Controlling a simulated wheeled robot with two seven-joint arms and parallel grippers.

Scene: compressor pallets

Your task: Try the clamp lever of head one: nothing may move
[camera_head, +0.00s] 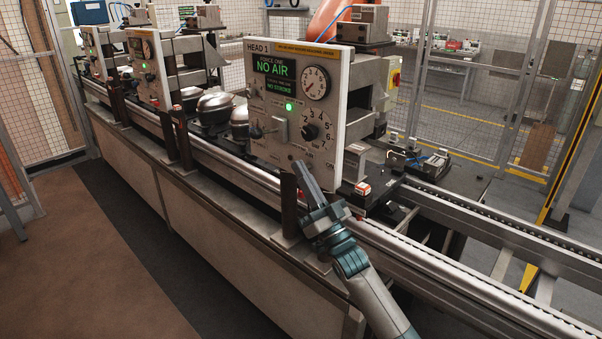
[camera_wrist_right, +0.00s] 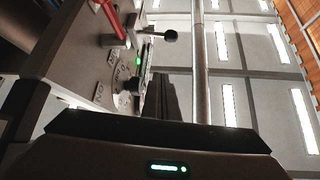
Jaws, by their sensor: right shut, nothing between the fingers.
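The white panel of head one (camera_head: 262,98) faces me in the head view. Its display (camera_head: 275,68) reads "NO AIR" and a smaller line appears to read "NO STROKE". A green lamp (camera_head: 289,106) is lit. A black-ended lever (camera_head: 256,133) sits at the panel's lower left, by a grey plate; a black ball on a stem (camera_wrist_right: 170,35) stands off the panel in the wrist view and looks like this lever. My right gripper (camera_head: 300,168) is shut and empty, pointing up before the panel's lower edge, apart from the lever. My left gripper is out of view.
A round gauge (camera_head: 315,83) and a numbered dial (camera_head: 310,131) are on the panel. A steel conveyor rail (camera_head: 420,255) runs below, with dark posts (camera_head: 289,205) beside my gripper. Further heads (camera_head: 147,68) and metal domes (camera_head: 215,106) stand left. Mesh fencing encloses the back.

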